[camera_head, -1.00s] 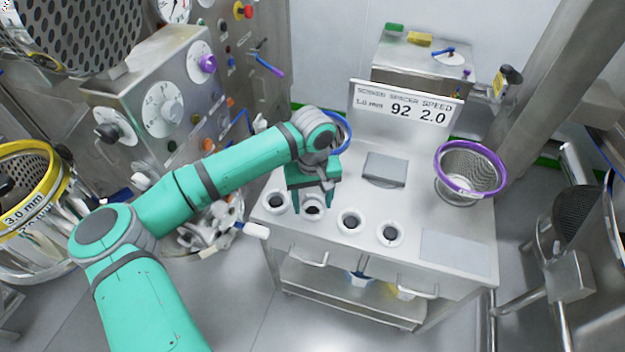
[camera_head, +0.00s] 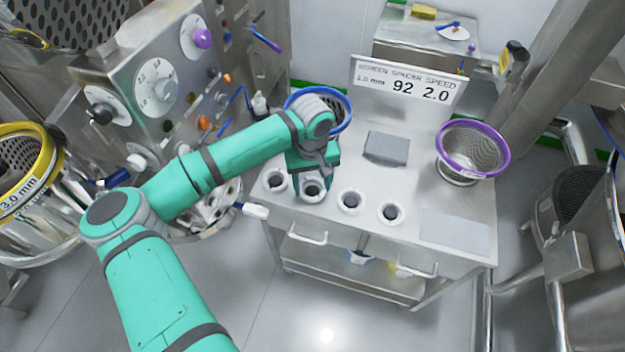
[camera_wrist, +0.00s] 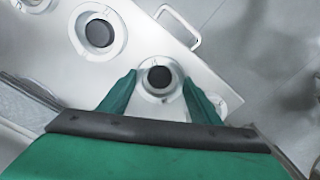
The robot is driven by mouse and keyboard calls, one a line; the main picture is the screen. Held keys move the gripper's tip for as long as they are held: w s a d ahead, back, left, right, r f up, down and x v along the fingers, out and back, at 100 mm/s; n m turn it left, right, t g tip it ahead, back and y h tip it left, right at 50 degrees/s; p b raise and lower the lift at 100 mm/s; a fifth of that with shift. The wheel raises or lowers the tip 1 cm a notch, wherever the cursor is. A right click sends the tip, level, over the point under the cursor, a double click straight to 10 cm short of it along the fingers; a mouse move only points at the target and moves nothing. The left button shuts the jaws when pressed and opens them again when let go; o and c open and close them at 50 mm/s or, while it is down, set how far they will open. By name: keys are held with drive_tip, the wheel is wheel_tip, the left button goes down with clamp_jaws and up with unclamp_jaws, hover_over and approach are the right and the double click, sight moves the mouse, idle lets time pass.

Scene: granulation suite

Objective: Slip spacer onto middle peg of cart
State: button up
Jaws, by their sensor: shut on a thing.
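The steel cart (camera_head: 460,200) has a row of several white ring-shaped pieces with dark round centres along its front. My gripper (camera_head: 312,190) points down over the second ring from the left. In the wrist view my gripper (camera_wrist: 160,82) has one finger on each side of this white ring, the spacer (camera_wrist: 160,92), and is shut on it. The spacer looks level and close to the cart top. I cannot tell whether its dark centre is a peg or a hole. Other rings stand at the left (camera_head: 275,182), the right of centre (camera_head: 351,201) and the far right (camera_head: 391,213).
A purple-rimmed screen (camera_head: 472,150) stands at the cart's right, and a blue-rimmed one (camera_head: 345,112) is partly behind my arm. A grey block (camera_head: 386,147) and a sign (camera_head: 407,87) are at the back. A control panel (camera_head: 150,85) stands left of the cart.

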sight(312, 191)
drive_tip(key=shift+f, duration=0.25)
idle(0.4)
drive_tip(key=o, duration=1.2)
wheel_tip(312, 191, up, 11)
drive_tip(key=shift+s+f, duration=0.1)
